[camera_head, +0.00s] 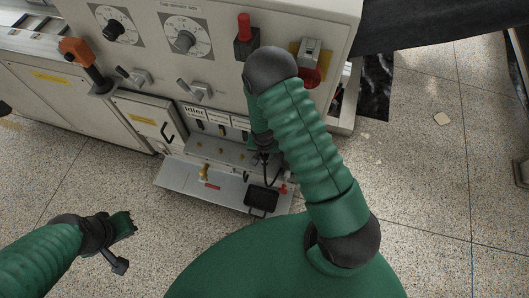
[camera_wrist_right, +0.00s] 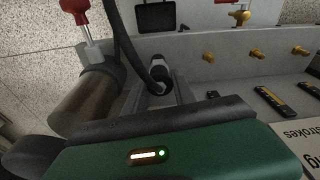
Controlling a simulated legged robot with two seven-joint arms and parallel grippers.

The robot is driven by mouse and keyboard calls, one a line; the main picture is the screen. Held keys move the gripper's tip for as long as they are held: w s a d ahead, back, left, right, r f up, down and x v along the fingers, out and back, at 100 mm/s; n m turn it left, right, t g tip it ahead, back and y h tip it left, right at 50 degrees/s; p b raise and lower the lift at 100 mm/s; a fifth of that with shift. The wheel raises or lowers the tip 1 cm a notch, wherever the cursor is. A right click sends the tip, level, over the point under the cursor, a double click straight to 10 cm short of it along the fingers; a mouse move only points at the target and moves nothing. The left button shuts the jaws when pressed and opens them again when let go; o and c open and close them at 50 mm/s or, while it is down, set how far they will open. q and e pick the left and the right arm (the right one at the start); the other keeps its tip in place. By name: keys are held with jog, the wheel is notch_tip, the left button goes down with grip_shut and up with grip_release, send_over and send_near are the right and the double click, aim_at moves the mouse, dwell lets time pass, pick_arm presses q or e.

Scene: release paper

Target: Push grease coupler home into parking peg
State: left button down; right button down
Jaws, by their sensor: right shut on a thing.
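The grease coupler (camera_wrist_right: 157,68), a dark cylinder with a pale band and a black hose, sits between the fingers of my right gripper (camera_wrist_right: 158,90). My right gripper is shut on it. In the head view my right gripper (camera_head: 263,146) is at the right end of the grey ledge, mostly hidden by my forearm. Several brass pegs stick out of the grey panel; the nearest peg (camera_wrist_right: 208,55) is right of the coupler in the wrist view. I cannot tell whether a parking peg is inside the coupler. My left gripper (camera_head: 125,243) is open and empty above the floor.
A black hose (camera_wrist_right: 122,45) runs beside the coupler. A metal cylinder (camera_wrist_right: 85,100) with a red-handled part (camera_wrist_right: 80,12) stands close at the left. A lower tray (camera_head: 225,189) holds a black box (camera_head: 262,198). The machine front (camera_head: 215,75) carries dials and switches.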

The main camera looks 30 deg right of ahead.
jog(key=shift+f+b, duration=0.4)
jog(key=shift+f, duration=0.3)
jog(key=c, duration=0.9)
grip_release()
jog(key=shift+c, duration=0.2)
jog(key=shift+r, duration=0.15)
notch_tip(320, 180, up, 16)
jog(key=s+a+p, duration=0.1)
jog(key=s+p, duration=0.1)
jog(key=p, duration=0.1)
jog(key=shift+a+r, duration=0.15)
jog(key=shift+a, duration=0.15)
jog(key=shift+r, duration=0.1)
jog(key=s+a+r+n+p, duration=0.2)
jog(key=s+a+r+n, duration=0.1)
jog(key=r, duration=0.5)
jog(key=s+a+r+n+t+y+p, duration=0.1)
jog(key=s+a+r+n+p, duration=0.2)
jog(key=r, duration=0.5)
jog(key=shift+s+n, duration=0.6)
jog(key=shift+n, duration=0.5)
